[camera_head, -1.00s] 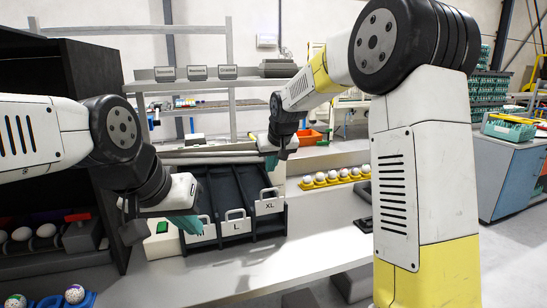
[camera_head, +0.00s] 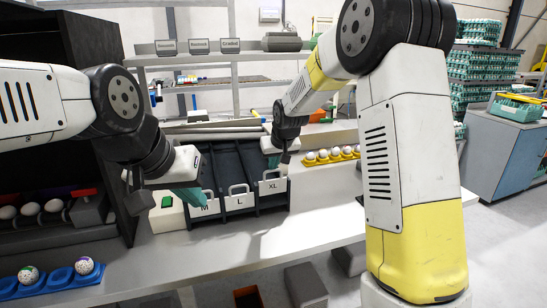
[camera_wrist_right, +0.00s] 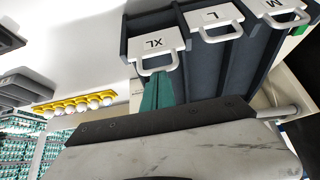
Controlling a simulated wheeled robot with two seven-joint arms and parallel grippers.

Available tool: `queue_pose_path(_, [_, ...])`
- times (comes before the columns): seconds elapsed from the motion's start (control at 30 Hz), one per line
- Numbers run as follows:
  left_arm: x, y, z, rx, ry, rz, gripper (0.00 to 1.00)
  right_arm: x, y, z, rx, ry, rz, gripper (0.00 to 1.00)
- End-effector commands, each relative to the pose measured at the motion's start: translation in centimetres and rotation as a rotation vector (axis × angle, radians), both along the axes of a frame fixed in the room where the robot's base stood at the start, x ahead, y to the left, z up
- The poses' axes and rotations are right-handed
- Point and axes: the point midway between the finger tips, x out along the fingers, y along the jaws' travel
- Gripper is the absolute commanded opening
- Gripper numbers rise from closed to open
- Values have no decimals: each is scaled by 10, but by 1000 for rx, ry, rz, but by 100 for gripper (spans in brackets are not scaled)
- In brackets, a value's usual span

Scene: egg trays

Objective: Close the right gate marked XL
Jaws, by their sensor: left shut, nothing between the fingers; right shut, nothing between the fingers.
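The XL gate (camera_head: 272,187) is a white plate with a loop handle at the right front of the dark sorting rack. It also shows in the right wrist view (camera_wrist_right: 156,43). The L gate (camera_head: 240,202) and M gate (camera_head: 204,208) stand left of it in the head view. My right gripper (camera_head: 273,161) is shut and empty, just above and behind the XL gate. In the right wrist view its teal fingers (camera_wrist_right: 157,92) lie close to the XL handle; I cannot tell if they touch. My left gripper (camera_head: 187,197) is shut and empty by the M gate.
A yellow tray (camera_head: 318,161) with several white eggs sits right of the rack. A blue tray (camera_head: 60,280) with speckled eggs lies at the front left. A green button box (camera_head: 166,212) stands left of the rack.

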Motion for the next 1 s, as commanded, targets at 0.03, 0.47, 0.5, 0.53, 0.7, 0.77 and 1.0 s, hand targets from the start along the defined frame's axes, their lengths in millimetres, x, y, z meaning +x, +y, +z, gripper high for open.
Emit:
queue_pose_path(0.03, [0, 0, 0, 0, 0, 0, 0, -1, -1, -14, -1, 6, -1, 0])
queue_pose_path(0.47, [0, 0, 0, 0, 0, 0, 0, -1, 0, -45, -1, 3, 0, 0])
queue_pose_path(0.5, [0, 0, 0, 0, 0, 0, 0, -1, 0, -45, -2, 4, 1, 0])
queue_pose_path(0.53, [0, 0, 0, 0, 0, 0, 0, -1, 0, -45, -2, 5, 1, 0])
queue_pose_path(0.7, [0, 0, 0, 0, 0, 0, 0, -1, -1, -41, -2, 5, 0, 0])
queue_pose_path(0.77, [0, 0, 0, 0, 0, 0, 0, 0, -1, -35, -1, 2, 0, 0])
queue_pose_path(1.0, [0, 0, 0, 0, 0, 0, 0, -6, -8, 16, 3, -9, -2, 0])
